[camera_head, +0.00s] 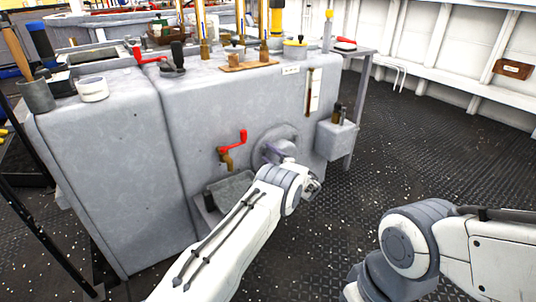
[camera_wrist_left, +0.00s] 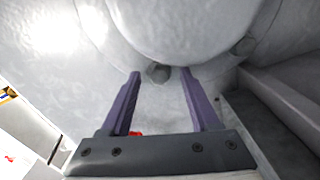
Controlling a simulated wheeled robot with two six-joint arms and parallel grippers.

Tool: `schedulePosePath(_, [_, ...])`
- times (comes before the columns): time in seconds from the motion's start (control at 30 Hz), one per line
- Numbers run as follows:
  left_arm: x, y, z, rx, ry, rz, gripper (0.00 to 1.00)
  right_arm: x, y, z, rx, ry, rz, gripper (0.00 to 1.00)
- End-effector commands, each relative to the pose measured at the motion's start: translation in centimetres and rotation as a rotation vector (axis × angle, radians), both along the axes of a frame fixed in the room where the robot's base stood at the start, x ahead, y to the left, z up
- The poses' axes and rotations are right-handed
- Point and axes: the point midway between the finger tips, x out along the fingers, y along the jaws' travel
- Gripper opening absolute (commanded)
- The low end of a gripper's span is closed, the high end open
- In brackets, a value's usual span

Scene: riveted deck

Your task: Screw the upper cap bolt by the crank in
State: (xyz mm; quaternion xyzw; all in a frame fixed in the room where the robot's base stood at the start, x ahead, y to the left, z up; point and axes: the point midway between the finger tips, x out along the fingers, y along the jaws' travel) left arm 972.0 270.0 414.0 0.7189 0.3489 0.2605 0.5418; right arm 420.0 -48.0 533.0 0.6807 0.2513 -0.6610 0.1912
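My left gripper (camera_head: 272,152) is at this cap. In the left wrist view, the purple fingers of my left gripper (camera_wrist_left: 160,74) are open. A dark hex bolt head (camera_wrist_left: 157,73) shows between their tips, with a gap on each side. A second bolt head (camera_wrist_left: 243,46) shows on the cap rim to the right. How deep the bolts sit I cannot tell. My right gripper is out of view.
A grey box (camera_head: 336,138) with bottles is fixed on the machine right of the cap. A grey tray (camera_head: 230,188) juts out below the crank. Tools and a wooden board (camera_head: 249,66) lie on top. The dark deck (camera_head: 430,140) at right is clear.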

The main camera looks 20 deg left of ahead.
Motion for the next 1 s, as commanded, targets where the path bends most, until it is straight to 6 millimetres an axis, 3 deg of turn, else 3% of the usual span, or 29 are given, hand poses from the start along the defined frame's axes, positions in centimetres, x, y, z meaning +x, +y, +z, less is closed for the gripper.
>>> schedulePosePath(0.33, [-0.3,0.0,0.4,0.0,-0.003,0.006,0.61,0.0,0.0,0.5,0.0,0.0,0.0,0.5])
schedulePosePath(0.8, [-5.4,-6.7,0.4,0.001,0.0,0.003,0.61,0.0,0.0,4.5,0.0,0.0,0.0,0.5])
schedulePosePath(1.0, [-6.3,-7.9,0.2,0.001,-0.002,0.004,0.61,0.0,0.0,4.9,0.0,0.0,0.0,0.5])
